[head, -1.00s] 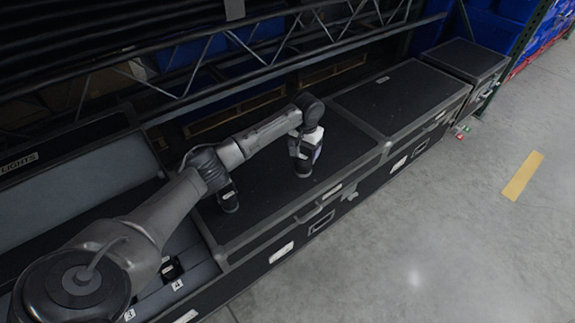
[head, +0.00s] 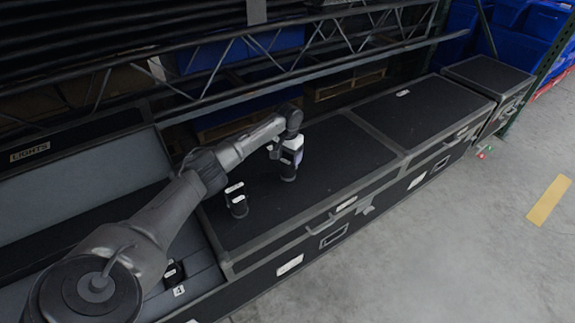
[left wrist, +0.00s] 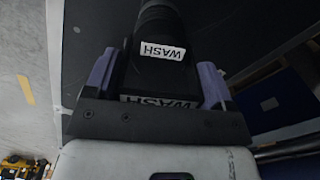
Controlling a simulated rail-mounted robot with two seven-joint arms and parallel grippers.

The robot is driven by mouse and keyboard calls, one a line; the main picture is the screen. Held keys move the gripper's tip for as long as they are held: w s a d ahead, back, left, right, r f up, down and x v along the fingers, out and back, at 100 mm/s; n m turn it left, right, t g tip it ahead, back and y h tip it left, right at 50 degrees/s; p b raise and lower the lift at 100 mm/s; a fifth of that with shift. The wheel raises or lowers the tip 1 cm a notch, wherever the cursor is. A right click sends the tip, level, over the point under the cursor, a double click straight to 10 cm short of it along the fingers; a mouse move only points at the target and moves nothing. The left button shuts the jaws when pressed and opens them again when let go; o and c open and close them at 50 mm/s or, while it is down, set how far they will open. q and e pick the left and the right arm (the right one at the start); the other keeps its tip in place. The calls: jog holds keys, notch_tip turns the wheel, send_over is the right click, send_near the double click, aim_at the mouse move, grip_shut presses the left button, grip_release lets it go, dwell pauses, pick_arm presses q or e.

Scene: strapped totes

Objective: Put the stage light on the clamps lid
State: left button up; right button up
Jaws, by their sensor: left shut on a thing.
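My left gripper (head: 289,154) is shut on a dark stage light (head: 288,171) and holds it upright, low over a closed black case lid (head: 330,165). I cannot tell whether its base touches the lid. The left wrist view shows this light (left wrist: 157,50), with white WASH labels, between the purple fingers of the gripper (left wrist: 158,88). A second dark light with white labels (head: 237,201) stands on the same lid, left of the held one. No CLAMPS label is readable. My right gripper is not in view.
At left is an open case with a raised lid marked LIGHTS (head: 29,151); a dark light (head: 174,274) sits in its grey foam near number 4. Another closed case (head: 420,103) adjoins on the right. A metal truss (head: 290,50) runs behind. The lid's right part is clear.

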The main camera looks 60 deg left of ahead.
aim_at(287, 159)
pick_arm(q)
jog(key=shift+f+b, duration=1.1)
jog(key=shift+f, duration=0.9)
jog(key=shift+r, duration=0.1)
jog(key=shift+a+f, duration=0.1)
jog(key=shift+f, duration=0.1)
jog(key=o, duration=1.7)
jog(key=shift+f, duration=0.1)
